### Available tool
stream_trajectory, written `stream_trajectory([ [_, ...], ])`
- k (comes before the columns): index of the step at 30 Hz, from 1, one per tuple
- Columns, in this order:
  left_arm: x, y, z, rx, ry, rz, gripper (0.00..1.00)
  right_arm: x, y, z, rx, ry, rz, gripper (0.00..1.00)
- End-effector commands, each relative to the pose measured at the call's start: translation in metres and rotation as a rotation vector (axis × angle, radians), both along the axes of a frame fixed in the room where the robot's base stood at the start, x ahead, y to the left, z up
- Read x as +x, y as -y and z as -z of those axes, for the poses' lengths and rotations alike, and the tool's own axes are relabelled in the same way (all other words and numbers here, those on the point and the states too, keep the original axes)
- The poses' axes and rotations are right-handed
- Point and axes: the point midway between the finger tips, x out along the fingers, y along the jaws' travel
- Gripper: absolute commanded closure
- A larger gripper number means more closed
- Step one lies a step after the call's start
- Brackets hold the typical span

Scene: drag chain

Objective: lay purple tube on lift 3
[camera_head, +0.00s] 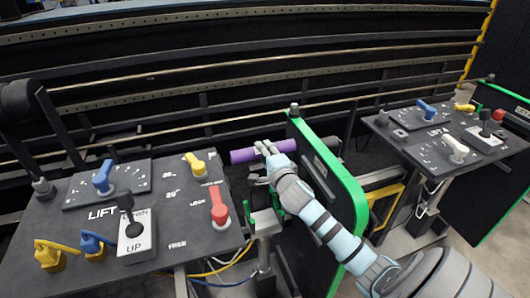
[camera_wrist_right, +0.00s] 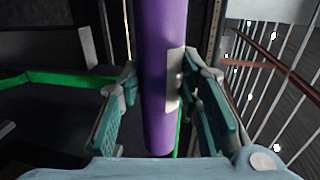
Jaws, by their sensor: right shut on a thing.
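The purple tube (camera_head: 243,156) lies roughly level behind the left control panel, beside a green-edged black plate. My right gripper (camera_head: 266,150) is shut on the tube, with tube showing on both sides of the fingers. In the right wrist view the tube (camera_wrist_right: 164,60) runs between the teal finger pads of the gripper (camera_wrist_right: 158,80), with a pale patch on its side. The left panel (camera_head: 180,235) is marked LIFT, but its number is hidden by a black joystick. My left gripper is not in view.
The green-edged plate (camera_head: 347,195) stands upright close to my right gripper and forearm. A second LIFT panel (camera_head: 405,145) with levers stands at the right. Levers and knobs rise from the left panel, including a red knob (camera_head: 219,208). Long horizontal rails (camera_head: 270,77) run behind.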

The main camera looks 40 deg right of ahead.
Motion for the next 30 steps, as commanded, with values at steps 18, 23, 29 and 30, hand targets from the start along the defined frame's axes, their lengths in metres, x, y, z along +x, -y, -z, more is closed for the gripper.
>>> stream_trajectory([
  [18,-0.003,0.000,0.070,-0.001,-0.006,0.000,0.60,0.000,0.000,0.079,0.000,0.001,0.000,1.00],
  [23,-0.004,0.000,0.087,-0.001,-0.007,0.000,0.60,0.000,0.000,0.098,0.001,0.001,0.000,1.00],
  [29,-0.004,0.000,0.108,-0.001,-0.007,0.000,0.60,0.000,0.000,0.121,0.000,0.001,-0.001,1.00],
  [30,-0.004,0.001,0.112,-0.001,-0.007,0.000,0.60,0.000,0.000,0.126,0.000,0.002,-0.001,1.00],
])
